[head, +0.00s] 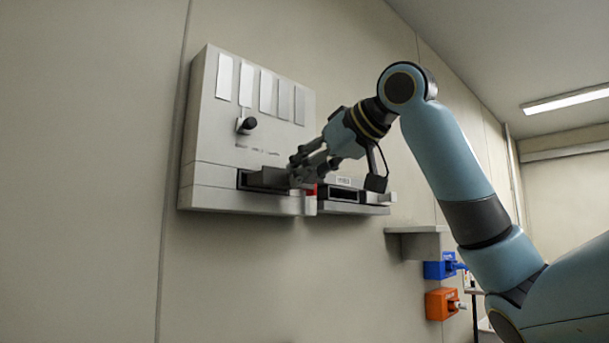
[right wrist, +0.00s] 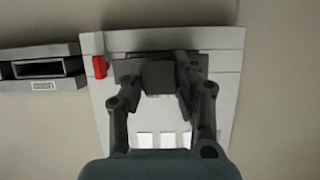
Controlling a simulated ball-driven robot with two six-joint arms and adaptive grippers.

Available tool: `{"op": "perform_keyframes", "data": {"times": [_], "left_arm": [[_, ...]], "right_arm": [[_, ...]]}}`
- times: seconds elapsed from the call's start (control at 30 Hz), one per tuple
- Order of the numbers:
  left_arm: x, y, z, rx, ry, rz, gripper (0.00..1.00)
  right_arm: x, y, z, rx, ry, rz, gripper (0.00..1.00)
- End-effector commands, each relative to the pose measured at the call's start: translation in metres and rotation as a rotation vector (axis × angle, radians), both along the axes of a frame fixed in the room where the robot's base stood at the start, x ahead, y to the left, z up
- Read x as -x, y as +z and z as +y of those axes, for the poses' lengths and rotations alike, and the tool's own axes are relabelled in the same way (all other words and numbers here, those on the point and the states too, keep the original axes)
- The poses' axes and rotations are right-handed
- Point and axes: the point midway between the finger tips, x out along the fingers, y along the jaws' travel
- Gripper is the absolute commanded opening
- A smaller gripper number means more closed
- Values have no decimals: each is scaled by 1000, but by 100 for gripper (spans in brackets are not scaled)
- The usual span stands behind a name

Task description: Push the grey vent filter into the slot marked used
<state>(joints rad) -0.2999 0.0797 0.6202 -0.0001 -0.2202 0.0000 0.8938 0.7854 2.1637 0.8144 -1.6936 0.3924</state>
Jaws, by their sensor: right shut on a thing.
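A dark grey block, which looks like the grey vent filter (head: 268,178), sits at the opening low in the pale wall unit (head: 225,125). My right gripper (head: 300,172) is shut on it. In the right wrist view the filter (right wrist: 160,77) lies between the two fingers of the gripper (right wrist: 160,85), in front of the unit's recess. How deep it sits in the recess is hidden. A separate labelled slot box (head: 345,195) with a dark, empty-looking mouth is beside the unit. Its label is too small to read; the box also shows in the right wrist view (right wrist: 70,67). My left gripper is not in view.
A red tab (right wrist: 99,66) is on the unit's edge, between the recess and the labelled box. A black knob (head: 249,123) sticks out above the recess. A grey shelf (head: 415,230), a blue holder (head: 438,269) and an orange holder (head: 440,304) are lower right.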

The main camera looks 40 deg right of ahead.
Motion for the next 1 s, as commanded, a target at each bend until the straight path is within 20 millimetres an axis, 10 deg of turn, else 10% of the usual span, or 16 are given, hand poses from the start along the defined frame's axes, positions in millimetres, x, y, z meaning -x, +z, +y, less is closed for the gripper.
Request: {"op": "perform_keyframes", "data": {"times": [1.0], "left_arm": [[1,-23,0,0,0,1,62]], "right_arm": [[34,0,-3,1,0,-2,0]]}}
